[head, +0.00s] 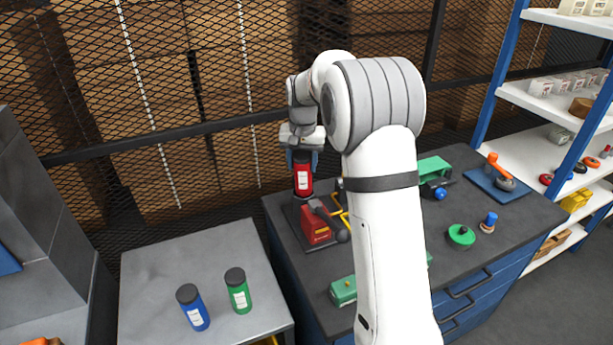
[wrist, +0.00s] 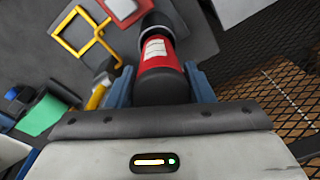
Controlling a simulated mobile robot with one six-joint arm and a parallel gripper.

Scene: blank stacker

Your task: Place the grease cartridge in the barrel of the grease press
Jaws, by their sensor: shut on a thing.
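A red cartridge with a white label and dark ends (head: 303,177) is upright in my gripper (head: 302,158), on the left of the dark workbench. The wrist view shows the cartridge (wrist: 157,50) between the two blue fingers of my gripper (wrist: 160,84). The grease press (head: 318,226) has a red body, a dark base plate and a yellow frame, which also shows in the wrist view (wrist: 72,42). The cartridge's lower end meets a dark round part beside the red body. I cannot tell whether it is inside the barrel or just above it.
A blue cartridge (head: 193,307) and a green cartridge (head: 238,290) stand on the grey table (head: 160,270) at left. Green tools (head: 461,235) and a blue board (head: 497,186) are on the workbench (head: 400,258). Mesh fencing (head: 220,90) stands close behind.

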